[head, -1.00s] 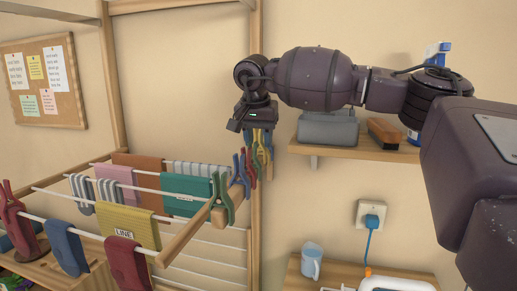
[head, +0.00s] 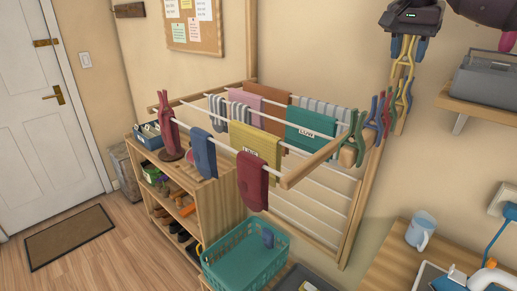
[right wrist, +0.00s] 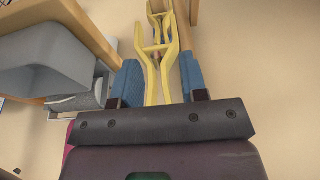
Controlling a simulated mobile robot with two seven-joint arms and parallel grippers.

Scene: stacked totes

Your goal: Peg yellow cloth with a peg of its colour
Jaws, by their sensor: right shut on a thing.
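The yellow cloth (head: 255,145) hangs over the rack's rods, with a white label on its front. My right gripper (head: 408,48) is at the top right in the head view, well to the right of the cloth. It is shut on a yellow peg (head: 403,66). In the right wrist view the yellow peg (right wrist: 153,68) sits between the blue fingertips (right wrist: 160,82). My left gripper is out of view.
Other cloths hang around the yellow one: teal (head: 311,130), maroon (head: 252,180) and blue (head: 204,152). A grey toolbox (head: 487,80) rests on the wall shelf. A teal basket (head: 245,262) is below.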

